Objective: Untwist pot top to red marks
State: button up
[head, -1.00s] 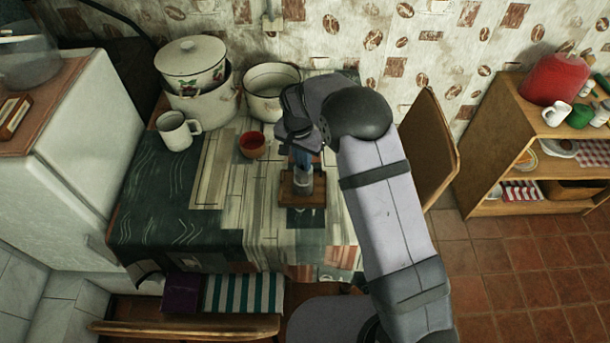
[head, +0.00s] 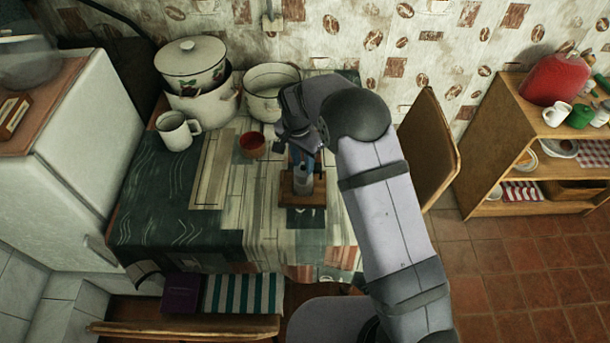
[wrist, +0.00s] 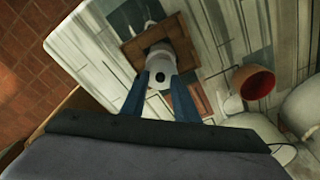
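A small pale pot (head: 303,183) stands on a square wooden board (head: 318,192) on the table. In the wrist view its round white top (wrist: 160,76) has a dark spot on it, and the board (wrist: 130,52) lies behind it. My gripper (wrist: 160,82) points down at the pot with its two blue fingers apart, one on each side of the top. I cannot tell whether the fingers press on the top. My gripper (head: 304,165) also shows over the pot in the head view. I cannot make out any red marks on the pot.
A red-brown cup (head: 252,144) stands close by, left of the pot. A white mug (head: 177,131), stacked enamel pots (head: 197,85) and an open white pot (head: 266,100) stand further back. A chair back (head: 430,150) is at the right.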

jog(key=o, duration=0.5)
jog(key=shift+r, duration=0.1)
jog(key=shift+r+p, duration=2.35)
jog(key=shift+r, duration=1.1)
notch_tip(320, 180, up, 7)
jog(key=b, duration=0.3)
send_over(301, 172)
jog(key=shift+r, duration=0.15)
